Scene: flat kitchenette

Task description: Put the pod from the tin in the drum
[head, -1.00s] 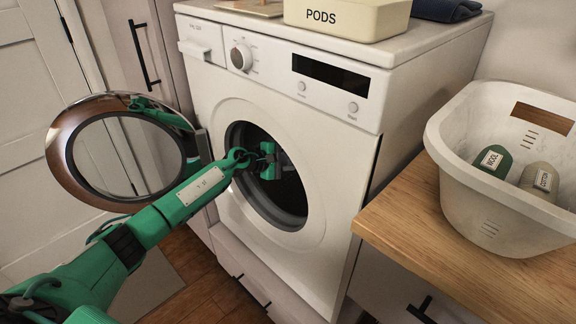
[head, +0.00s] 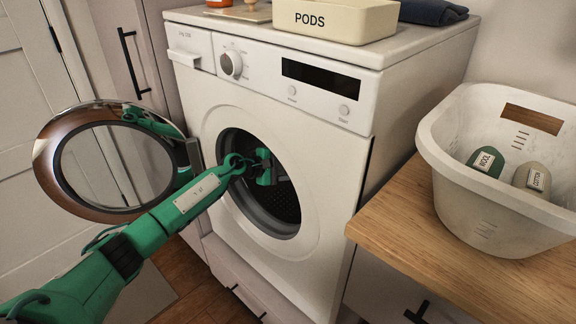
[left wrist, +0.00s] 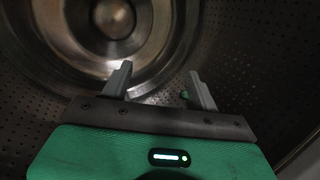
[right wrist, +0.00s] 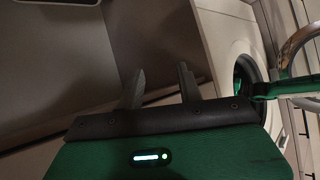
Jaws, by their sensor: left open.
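The cream tin (head: 350,22) marked PODS stands on top of the white washing machine; its inside is mostly hidden. The machine's round door is open and the drum (head: 285,205) shows through the opening. My left gripper (head: 265,166) is inside the drum opening. In the left wrist view its fingers (left wrist: 160,88) are apart with nothing between them, facing the perforated drum wall (left wrist: 245,55). A small green thing (left wrist: 184,95) shows beside the right finger; I cannot tell if it is the pod. My right gripper (right wrist: 160,88) is open and empty, outside the machine.
The open door (head: 45,165) hangs to the left of the opening, beside my left arm. A white basket (head: 450,190) with a green WOOL item (head: 487,163) and a beige COTTON item (head: 533,179) stands on the wooden counter (head: 400,240).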

